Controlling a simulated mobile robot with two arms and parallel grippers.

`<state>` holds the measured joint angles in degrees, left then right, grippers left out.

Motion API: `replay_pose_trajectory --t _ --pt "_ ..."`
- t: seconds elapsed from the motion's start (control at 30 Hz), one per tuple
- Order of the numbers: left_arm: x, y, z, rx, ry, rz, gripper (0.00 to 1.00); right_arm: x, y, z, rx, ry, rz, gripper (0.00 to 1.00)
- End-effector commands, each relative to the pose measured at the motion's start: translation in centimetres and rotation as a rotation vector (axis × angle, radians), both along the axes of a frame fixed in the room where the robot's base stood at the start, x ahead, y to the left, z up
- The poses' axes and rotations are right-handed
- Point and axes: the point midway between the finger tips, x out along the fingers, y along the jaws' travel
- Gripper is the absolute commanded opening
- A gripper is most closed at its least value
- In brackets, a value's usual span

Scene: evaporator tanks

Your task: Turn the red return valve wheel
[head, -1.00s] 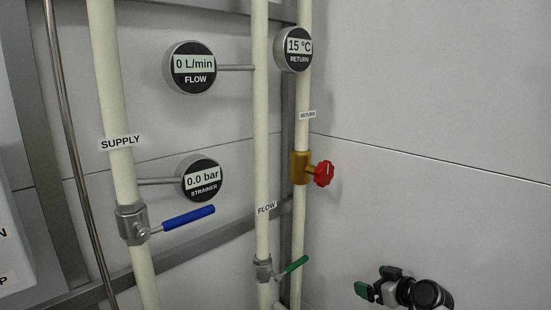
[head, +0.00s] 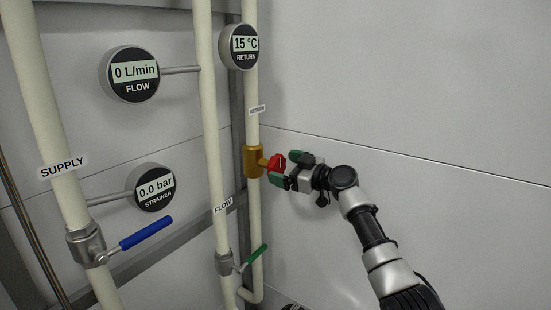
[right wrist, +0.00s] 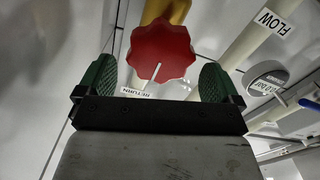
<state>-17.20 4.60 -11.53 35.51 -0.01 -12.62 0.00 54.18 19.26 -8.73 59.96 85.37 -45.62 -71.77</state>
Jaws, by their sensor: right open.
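The red return valve wheel (head: 276,163) sits on the brass valve body (head: 254,161) of the RETURN pipe in the head view. My right gripper (head: 286,168) is open, its green-padded fingers close to the wheel, one above and one below in the head view. In the right wrist view the lobed red wheel (right wrist: 161,52) with a white pointer line lies between and just beyond the two open green fingertips (right wrist: 158,80). I cannot tell whether either finger touches it. My left gripper is not in view.
A green-handled valve (head: 256,256) is low on the FLOW pipe, below the wheel. A blue-handled valve (head: 146,233) is on the SUPPLY pipe at left. The RETURN gauge (head: 243,46) reads 15 °C. The grey wall at right is clear apart from my arm.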

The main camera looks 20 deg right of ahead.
Motion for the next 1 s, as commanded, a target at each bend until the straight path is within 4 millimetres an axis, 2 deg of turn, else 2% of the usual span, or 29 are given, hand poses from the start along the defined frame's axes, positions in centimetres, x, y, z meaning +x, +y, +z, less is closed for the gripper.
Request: replay_pose_trajectory --t 0.03,0.3,0.7,1.0 --pt "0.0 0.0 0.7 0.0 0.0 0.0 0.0 0.6 0.7 0.4 0.002 0.002 0.002 0.95" --pt "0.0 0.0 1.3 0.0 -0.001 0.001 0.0 2.4 1.9 0.1 0.001 0.001 0.0 0.95" --pt "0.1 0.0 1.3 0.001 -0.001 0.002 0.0 2.6 2.1 -0.1 -0.001 0.0 0.0 0.94" --pt "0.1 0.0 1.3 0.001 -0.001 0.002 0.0 2.6 2.1 -0.1 -0.001 0.001 0.0 0.48"
